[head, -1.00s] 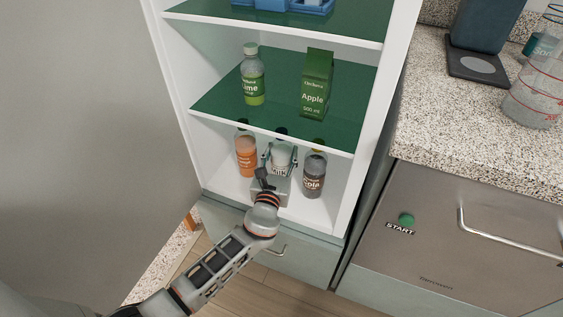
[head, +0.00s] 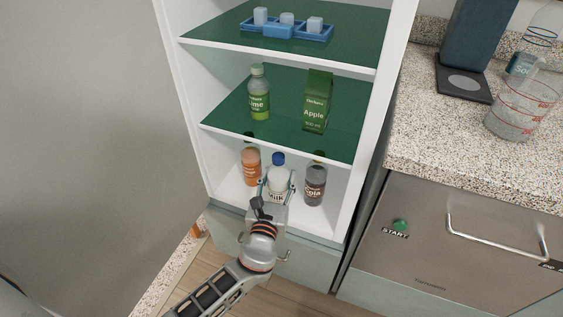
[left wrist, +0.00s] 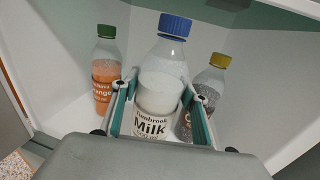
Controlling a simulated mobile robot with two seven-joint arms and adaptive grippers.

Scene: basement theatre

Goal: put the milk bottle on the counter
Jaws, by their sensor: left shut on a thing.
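The milk bottle (head: 278,176) has a blue cap, white contents and a "Milk" label. It stands upright between the fingers of my left gripper (head: 276,187), which is shut on it, at the front of the lowest compartment of the open fridge. In the left wrist view the milk bottle (left wrist: 162,82) fills the space between the two fingers, and the lower part of it is hidden by the gripper (left wrist: 158,108). The speckled counter (head: 430,145) is to the right of the fridge. My right gripper is not in view.
An orange bottle (head: 251,167) and a cola bottle (head: 315,183) stand close on either side of the milk. Above are a lime bottle (head: 259,95), an apple carton (head: 317,102) and a blue tray (head: 288,31). A measuring jug (head: 518,108) and a dark appliance (head: 468,55) stand on the counter; its front left is clear.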

